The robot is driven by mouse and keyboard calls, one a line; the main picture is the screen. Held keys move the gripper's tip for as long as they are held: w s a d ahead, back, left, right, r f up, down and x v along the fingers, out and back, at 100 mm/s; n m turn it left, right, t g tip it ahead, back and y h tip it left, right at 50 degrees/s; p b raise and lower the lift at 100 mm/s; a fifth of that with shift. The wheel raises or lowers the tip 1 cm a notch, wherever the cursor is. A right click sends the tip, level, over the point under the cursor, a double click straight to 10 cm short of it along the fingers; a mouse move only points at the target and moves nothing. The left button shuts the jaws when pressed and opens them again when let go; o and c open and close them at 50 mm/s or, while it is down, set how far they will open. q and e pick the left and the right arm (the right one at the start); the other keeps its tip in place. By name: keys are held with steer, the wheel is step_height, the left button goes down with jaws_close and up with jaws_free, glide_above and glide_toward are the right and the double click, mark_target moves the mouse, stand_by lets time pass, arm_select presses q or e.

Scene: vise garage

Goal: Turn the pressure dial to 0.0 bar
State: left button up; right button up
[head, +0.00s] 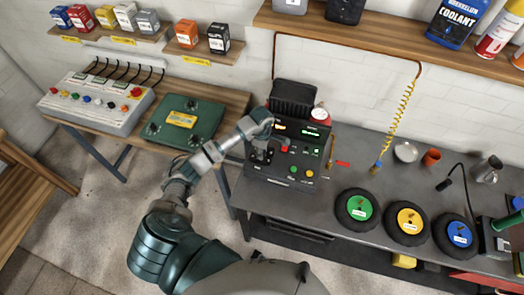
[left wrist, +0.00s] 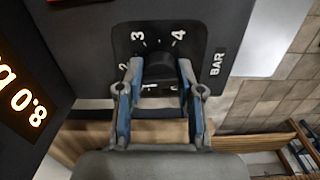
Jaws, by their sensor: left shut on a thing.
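The black control box (head: 297,165) stands at the left end of the grey workbench. My left gripper (head: 262,150) is at the left part of its front panel. In the left wrist view the black pressure dial (left wrist: 160,70) sits between the two blue-lined fingers of my left gripper (left wrist: 158,105), which are shut on it. A 3 and a 4 show above the dial, a 2 at its left, and BAR at the right. The fingers partly hide the dial's lower scale. An orange display (left wrist: 20,100) at the left edge seems to read 8.0 and b, cut off. My right gripper is not in view.
A red button (head: 285,149) and green and yellow buttons are on the box close to the gripper. Green, yellow and blue-hubbed wheels (head: 407,222) lie to the right. A green case (head: 184,122) is on the left table.

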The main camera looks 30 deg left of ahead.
arm_select(q)
steer(key=n, duration=0.3)
steer(key=shift+w+a+b, duration=0.1)
steer(key=shift+b, duration=0.25)
steer(key=n, duration=0.3)
steer(key=shift+n, duration=0.3)
steer(key=n, duration=0.3)
steer(key=shift+r+n, duration=0.1)
steer(key=shift+n, duration=0.2)
steer(key=n, duration=0.3)
steer(key=shift+n, duration=0.3)
steer(key=n+p, duration=0.1)
steer(key=n, duration=0.3)
steer(key=shift+r+n, duration=0.1)
steer(key=shift+n, duration=0.2)
steer(key=n+p, duration=0.1)
steer(key=n, duration=0.3)
steer(key=shift+w+n, duration=0.1)
steer(key=shift+n, duration=0.2)
